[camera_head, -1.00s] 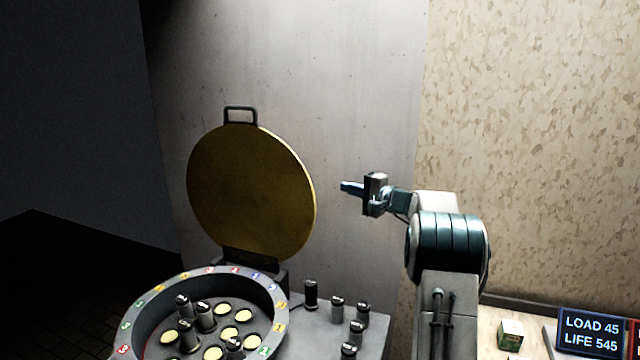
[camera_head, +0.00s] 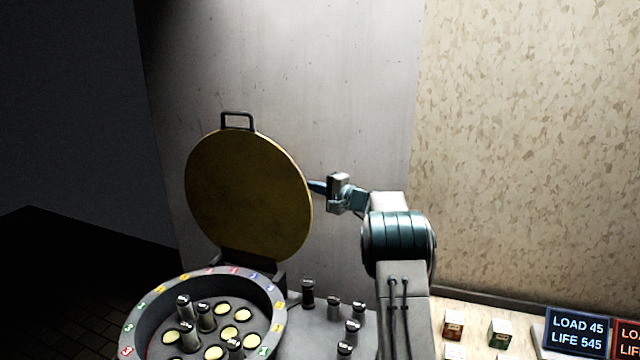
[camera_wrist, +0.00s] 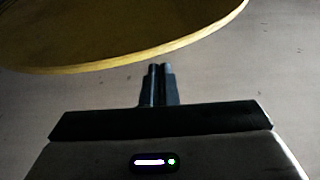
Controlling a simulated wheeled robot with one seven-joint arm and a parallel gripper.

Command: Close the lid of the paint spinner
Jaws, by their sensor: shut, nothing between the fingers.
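The paint spinner's round gold lid (camera_head: 248,195) stands open and upright on its hinge, with a dark handle (camera_head: 237,119) at its top. The round grey spinner bowl (camera_head: 133,331) is below it, with coloured marks on its rim and several dark vials and pale round spots inside. My gripper (camera_head: 315,187) is shut and empty at the right edge of the lid, its tips close to or behind that edge; I cannot tell whether they touch. In the wrist view the shut fingers (camera_wrist: 158,72) point at the lid's edge (camera_wrist: 120,62), which spans the top.
Several dark vials (camera_head: 333,306) stand on the grey ledge right of the bowl. Small boxes (camera_head: 500,333) and lit signs (camera_head: 577,332) reading LOAD 45 and LIFE 545 are at the lower right. A grey wall (camera_head: 350,100) rises behind the lid.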

